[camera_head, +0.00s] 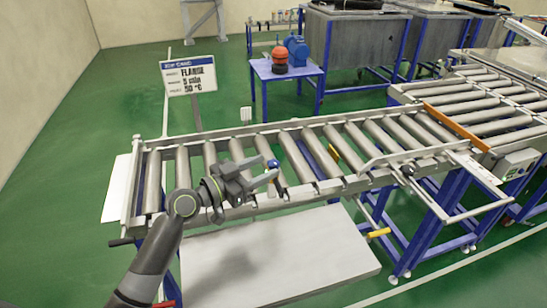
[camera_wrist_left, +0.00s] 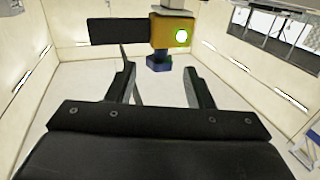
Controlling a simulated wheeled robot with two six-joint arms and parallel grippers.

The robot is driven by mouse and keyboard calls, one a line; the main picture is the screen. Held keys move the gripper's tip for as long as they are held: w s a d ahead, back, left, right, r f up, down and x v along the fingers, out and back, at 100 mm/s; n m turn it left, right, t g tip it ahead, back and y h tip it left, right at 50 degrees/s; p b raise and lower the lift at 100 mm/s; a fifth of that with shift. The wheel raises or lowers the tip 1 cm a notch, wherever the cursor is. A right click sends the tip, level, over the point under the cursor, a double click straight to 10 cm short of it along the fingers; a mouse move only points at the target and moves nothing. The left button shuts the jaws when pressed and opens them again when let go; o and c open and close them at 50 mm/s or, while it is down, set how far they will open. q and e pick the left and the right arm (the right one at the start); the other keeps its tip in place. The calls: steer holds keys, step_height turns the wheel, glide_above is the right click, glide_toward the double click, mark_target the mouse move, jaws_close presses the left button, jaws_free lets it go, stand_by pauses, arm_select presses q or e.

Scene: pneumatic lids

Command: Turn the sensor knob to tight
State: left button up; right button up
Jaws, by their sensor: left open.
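In the left wrist view, a yellow sensor body (camera_wrist_left: 165,30) with a lit green lamp (camera_wrist_left: 180,36) is on a black bracket (camera_wrist_left: 118,31). A dark blue knob (camera_wrist_left: 158,63) sticks out below it. My left gripper (camera_wrist_left: 161,75) is open, and the knob shows between its two fingers in the picture; I see no clear contact. In the head view, my left gripper (camera_head: 268,169) is at the near rail of the conveyor, with a small blue knob (camera_head: 272,163) at its fingertips. The right gripper is not in view.
The roller conveyor (camera_head: 240,150) runs across the middle. A white panel (camera_head: 280,255) lies below its near side. A sign (camera_head: 188,75) stands behind it on the left. A blue table (camera_head: 286,72) and grey tanks (camera_head: 355,45) stand farther back.

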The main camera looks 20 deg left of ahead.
mark_target(273, 161)
arm_select(q)
steer(key=shift+p+x, duration=0.45)
steer(key=shift+x, duration=1.55)
steer(key=shift+c, duration=0.2)
steer(key=c, duration=0.9)
steer(key=shift+f+b, duration=0.15)
steer(key=shift+b, duration=0.3)
steer(key=shift+c, duration=0.2)
steer(key=m+g+h+b, duration=0.2)
steer(key=g+h+b, duration=0.1)
steer(key=b, duration=0.5)
steer(key=shift+f+m+b, duration=0.1)
steer(key=shift+m+b, duration=0.2)
steer(key=shift+r+g+h+b, duration=0.2)
steer(key=shift+g+h+b, duration=0.1)
steer(key=shift+b, duration=0.25)
steer(key=o, duration=1)
